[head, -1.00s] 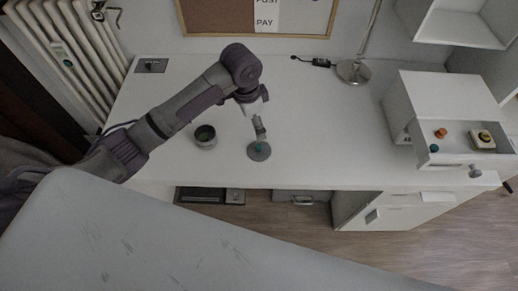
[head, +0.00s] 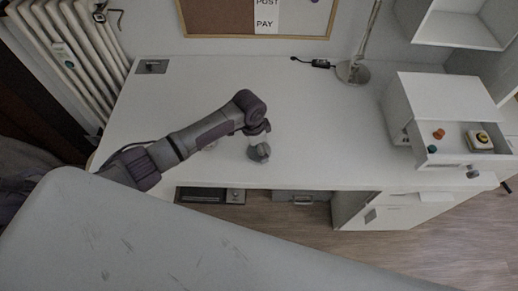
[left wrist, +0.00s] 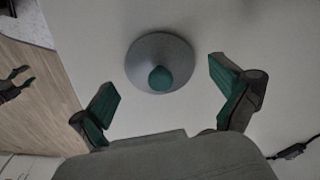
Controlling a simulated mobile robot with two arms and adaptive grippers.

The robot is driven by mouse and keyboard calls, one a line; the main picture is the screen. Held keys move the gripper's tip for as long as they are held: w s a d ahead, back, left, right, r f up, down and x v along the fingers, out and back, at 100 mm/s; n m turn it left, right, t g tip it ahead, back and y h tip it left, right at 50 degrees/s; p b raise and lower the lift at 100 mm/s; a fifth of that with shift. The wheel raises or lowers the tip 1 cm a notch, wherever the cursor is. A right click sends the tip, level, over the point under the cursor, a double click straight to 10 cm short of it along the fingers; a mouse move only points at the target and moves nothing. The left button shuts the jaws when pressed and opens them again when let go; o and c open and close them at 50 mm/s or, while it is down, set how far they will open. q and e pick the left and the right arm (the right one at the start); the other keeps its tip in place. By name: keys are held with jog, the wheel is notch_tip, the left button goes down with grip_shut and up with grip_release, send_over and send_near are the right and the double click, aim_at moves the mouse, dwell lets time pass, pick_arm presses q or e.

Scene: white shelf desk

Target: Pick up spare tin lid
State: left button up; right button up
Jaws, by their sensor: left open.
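The spare tin lid is a grey round disc with a teal knob. In the left wrist view the lid (left wrist: 150,47) lies on the white desk, just beyond my fingertips and between their lines. My left gripper (left wrist: 165,92) is open and empty, with teal pads on both fingers. In the head view the left gripper (head: 258,141) hangs right above the lid (head: 260,156) and partly covers it. A dark claw-like shape (left wrist: 15,84) at the left edge of the wrist view looks like my right gripper; its jaws are unclear.
The small open tin (head: 210,146) is mostly hidden behind my left arm. A lamp base (head: 352,72) and cable adapter (head: 320,63) are at the back. An open drawer (head: 455,158) with small items is at the right. The middle of the desk (head: 330,130) is clear.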

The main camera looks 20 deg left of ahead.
pick_arm(q)
jog(key=shift+f, duration=0.3)
jog(key=shift+s, duration=0.15)
jog(key=c, duration=1.7)
jog(key=shift+c, duration=0.7)
